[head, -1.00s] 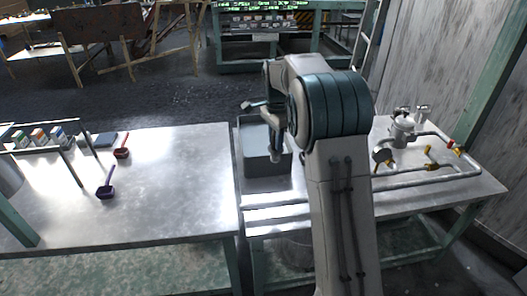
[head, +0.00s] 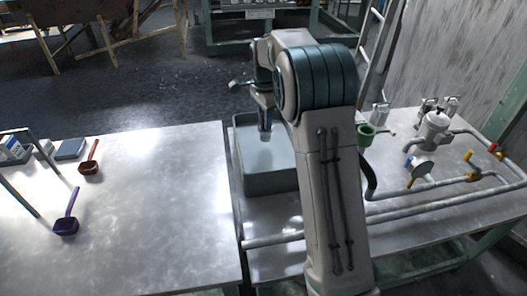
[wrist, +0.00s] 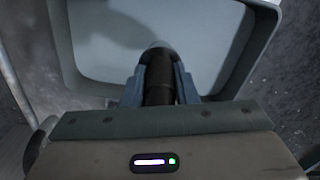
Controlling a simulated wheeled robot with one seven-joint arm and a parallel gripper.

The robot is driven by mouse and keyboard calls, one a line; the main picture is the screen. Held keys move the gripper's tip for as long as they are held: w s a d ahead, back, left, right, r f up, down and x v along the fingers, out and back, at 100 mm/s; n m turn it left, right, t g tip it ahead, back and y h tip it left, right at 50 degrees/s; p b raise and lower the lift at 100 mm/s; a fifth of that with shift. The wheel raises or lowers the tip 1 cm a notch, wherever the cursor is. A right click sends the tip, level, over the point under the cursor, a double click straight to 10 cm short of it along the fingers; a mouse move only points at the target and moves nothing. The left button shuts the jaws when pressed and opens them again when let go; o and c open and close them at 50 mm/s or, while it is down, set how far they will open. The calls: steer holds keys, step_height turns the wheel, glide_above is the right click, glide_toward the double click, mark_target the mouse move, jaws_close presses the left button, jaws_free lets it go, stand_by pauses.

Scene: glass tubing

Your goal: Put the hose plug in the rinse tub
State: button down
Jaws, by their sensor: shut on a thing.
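The hose plug (wrist: 159,86) is a dark, round-sided piece held between the two blue-grey fingers of my gripper (wrist: 160,73) in the wrist view. Its far end is paler. My gripper is shut on it, over the rinse tub. The tub (wrist: 237,72) is grey with a pale, smooth inside that fills the upper wrist view. In the head view the tub (head: 272,186) stands at the left end of the right-hand bench, and my gripper (head: 265,132) points down over it. The plug cannot be made out clearly there. Its height above the tub floor is hard to tell.
Purple (head: 66,226) and red (head: 90,168) scoops lie on the left table, which has clear room.

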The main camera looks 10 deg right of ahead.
mark_target(266, 141)
steer(key=f+b, duration=0.1)
steer(key=f, duration=0.3)
steer(key=shift+d+f, duration=0.15)
steer(key=shift+d, duration=0.05)
steer(key=shift+f+b, duration=0.5)
steer(key=shift+f, duration=1.95)
steer(key=shift+a+f, duration=0.1)
steer(key=shift+f, duration=0.1)
steer(key=c, duration=1.1)
jaws_free()
steer(key=shift+c, duration=0.2)
steer(key=shift+r, duration=0.15)
